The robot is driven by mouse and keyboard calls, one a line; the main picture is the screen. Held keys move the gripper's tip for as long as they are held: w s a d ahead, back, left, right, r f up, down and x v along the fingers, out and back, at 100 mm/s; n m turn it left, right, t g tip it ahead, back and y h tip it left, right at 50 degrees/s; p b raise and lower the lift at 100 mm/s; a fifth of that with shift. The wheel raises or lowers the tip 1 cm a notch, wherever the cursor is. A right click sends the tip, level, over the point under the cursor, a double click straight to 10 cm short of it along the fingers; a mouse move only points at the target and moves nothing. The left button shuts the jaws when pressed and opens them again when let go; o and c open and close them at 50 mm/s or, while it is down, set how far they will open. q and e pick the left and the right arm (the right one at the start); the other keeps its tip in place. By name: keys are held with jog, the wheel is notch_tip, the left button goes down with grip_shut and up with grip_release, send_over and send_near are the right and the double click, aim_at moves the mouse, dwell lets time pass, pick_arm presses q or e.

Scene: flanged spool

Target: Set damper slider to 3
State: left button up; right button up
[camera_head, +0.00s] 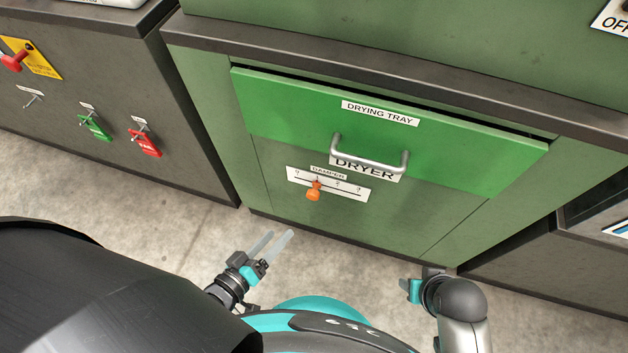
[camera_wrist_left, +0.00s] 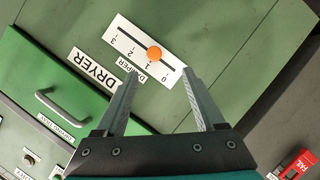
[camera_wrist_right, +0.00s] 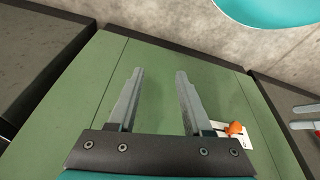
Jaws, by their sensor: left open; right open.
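The damper slider has an orange knob (camera_head: 314,190) on a white scale plate (camera_head: 350,189) on the green dryer front, below the drying tray handle. In the left wrist view the knob (camera_wrist_left: 154,54) stands at about the 1 mark, with 3 at the scale's far left end. My left gripper (camera_head: 276,238) is open and empty, apart from the knob, below and left of it in the head view. My right gripper (camera_wrist_right: 158,72) is open and empty; the right wrist view also shows the knob (camera_wrist_right: 234,128) right of its fingers. In the head view its fingers are hidden.
The green drying tray (camera_head: 285,112) with a metal handle (camera_head: 370,150) sits above the scale. A dark cabinet with red and green tags (camera_head: 145,143) stands left. A dark counter edge (camera_head: 400,75) runs above. Grey floor (camera_head: 160,205) is clear before the dryer.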

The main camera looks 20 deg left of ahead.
aim_at(311, 197)
pick_arm(q)
jog(key=b+x, duration=0.1)
jog(key=x, duration=0.2)
jog(key=r+b+x, duration=0.1)
jog(key=b+x, duration=0.1)
jog(key=x, duration=0.2)
jog(key=b+x, duration=0.1)
jog(key=x, duration=0.3)
jog(key=shift+w+d+r, duration=0.15)
jog(key=shift+w, duration=0.2)
pick_arm(e)
notch_tip(311, 197, up, 9)
jog(key=w+t, duration=0.2)
pick_arm(q)
jog(key=shift+b+x, duration=0.7)
jog(key=shift+x, duration=0.55)
jog(key=shift+w+d+b, duration=0.15)
jog(key=shift+w+b, duration=0.1)
jog(key=shift+w, duration=0.25)
jog(key=shift+w+d+b, duration=0.2)
jog(key=shift+w+b, duration=0.05)
jog(key=shift+w, duration=0.2)
pick_arm(e)
jog(key=w+a+t+y, duration=0.2)
jog(key=w+a+t, duration=0.1)
jog(key=a, duration=0.2)
jog(key=shift+w+f, duration=0.15)
jog(key=shift+w, duration=0.15)
pick_arm(q)
jog(key=shift+c, duration=0.3)
